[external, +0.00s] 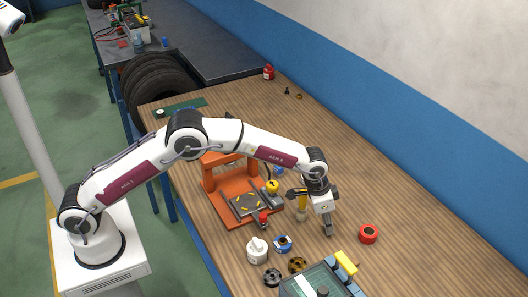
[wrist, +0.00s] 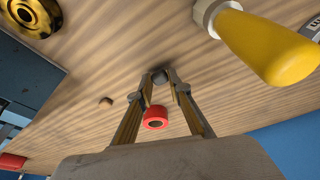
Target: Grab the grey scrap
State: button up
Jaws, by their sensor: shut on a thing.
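The grey scrap (wrist: 159,75) is a small dark grey lump between the fingertips of my gripper (wrist: 160,80) in the wrist view. The two fingers touch it from either side, so my gripper is shut on it. In the external view my gripper (external: 328,230) points down, close to the wooden table top. There I cannot make out the scrap apart from the fingers. The wrist view does not clearly show whether the scrap is still touching the table.
A red ring (external: 368,234) lies right of my gripper. A white bottle (external: 257,250), a blue roll (external: 283,244) and a dark box (external: 312,284) are nearer the front. The table's far right is clear.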

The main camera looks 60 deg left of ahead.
notch_tip(320, 180, up, 2)
jog(key=shift+r, duration=0.15)
jog(key=s+a, duration=0.3)
jog(key=s, duration=0.7)
jog(key=s+a, duration=0.4)
jog(key=s, duration=0.6)
jog(key=s+a, duration=0.3)
jog(key=s, duration=0.7)
jog(key=shift+a, duration=0.35)
